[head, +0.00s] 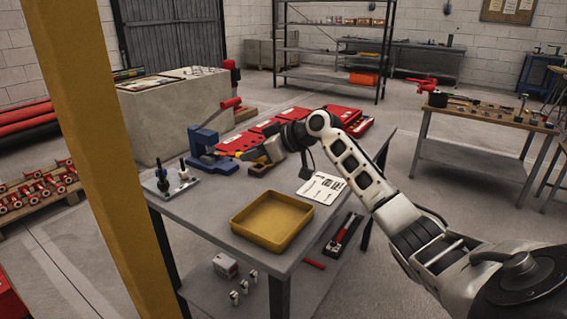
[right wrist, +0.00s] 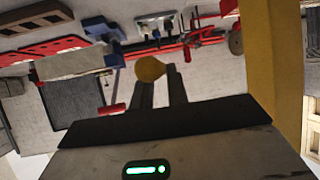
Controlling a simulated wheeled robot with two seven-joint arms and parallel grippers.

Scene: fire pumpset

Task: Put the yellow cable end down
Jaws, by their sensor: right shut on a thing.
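In the head view a small patch of yellow (head: 251,154) shows at the gripper. The gripper is shut on the yellow cable end. I cannot tell whether the cable end touches the table. The rest of the cable is not clear. My left gripper is not in view.
A plate with small fittings (head: 171,183) lies at the left corner. A yellow post (head: 100,150) rises at the left.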

